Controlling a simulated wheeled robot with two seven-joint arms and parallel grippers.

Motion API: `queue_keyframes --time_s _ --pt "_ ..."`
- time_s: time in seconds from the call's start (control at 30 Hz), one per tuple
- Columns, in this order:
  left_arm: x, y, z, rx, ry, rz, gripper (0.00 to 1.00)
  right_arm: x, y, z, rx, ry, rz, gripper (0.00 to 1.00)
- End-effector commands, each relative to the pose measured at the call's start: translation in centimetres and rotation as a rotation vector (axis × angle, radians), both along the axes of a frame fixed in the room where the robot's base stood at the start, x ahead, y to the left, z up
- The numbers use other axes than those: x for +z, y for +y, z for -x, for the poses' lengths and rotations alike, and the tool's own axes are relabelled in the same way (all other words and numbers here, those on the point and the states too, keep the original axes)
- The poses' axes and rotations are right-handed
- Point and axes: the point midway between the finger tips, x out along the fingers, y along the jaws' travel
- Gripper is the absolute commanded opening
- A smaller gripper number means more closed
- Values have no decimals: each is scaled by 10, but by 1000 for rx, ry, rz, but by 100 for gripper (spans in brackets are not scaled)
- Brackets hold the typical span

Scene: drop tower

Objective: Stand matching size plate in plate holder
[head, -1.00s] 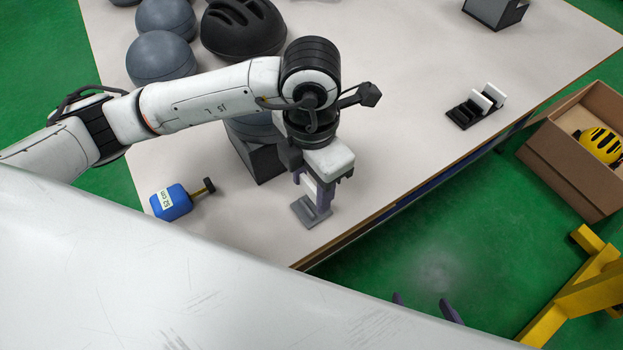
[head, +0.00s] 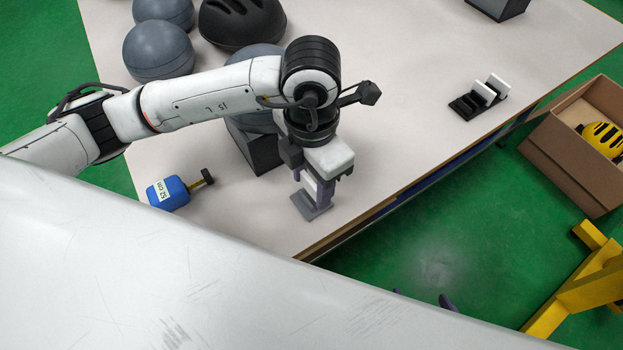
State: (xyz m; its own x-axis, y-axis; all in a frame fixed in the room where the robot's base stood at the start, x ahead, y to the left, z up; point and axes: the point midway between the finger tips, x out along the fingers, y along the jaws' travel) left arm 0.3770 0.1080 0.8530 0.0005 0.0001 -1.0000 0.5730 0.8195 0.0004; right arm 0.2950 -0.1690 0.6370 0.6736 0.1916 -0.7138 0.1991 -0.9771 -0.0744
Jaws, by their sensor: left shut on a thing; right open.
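My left gripper (head: 314,187) points down over the table's front edge area and is shut on a small white plate (head: 312,184), mostly hidden between its purple fingers. The grey plate holder (head: 316,211) stands on the table right below the gripper. I cannot tell whether the plate touches the holder or is in its slot. A black rack (head: 463,108) at the right of the table holds white plates (head: 485,92) standing upright. My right gripper (head: 422,297) shows only as two purple fingertips apart at the bottom, open, the rest hidden behind my white body.
A dark stand (head: 256,150) with a grey headform is behind the arm. Headforms and a black helmet (head: 242,22) are at the back. A cardboard box (head: 565,175) and yellow frame (head: 580,286) are at the right.

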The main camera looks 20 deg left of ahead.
Motion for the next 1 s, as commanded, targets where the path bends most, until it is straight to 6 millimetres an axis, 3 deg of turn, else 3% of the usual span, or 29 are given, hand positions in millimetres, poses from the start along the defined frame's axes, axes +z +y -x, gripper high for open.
queue_keyframes --time_s 1.0 --pt "-6 0 0 0 0 0 22 -8 0 0 0 -1 0 74"
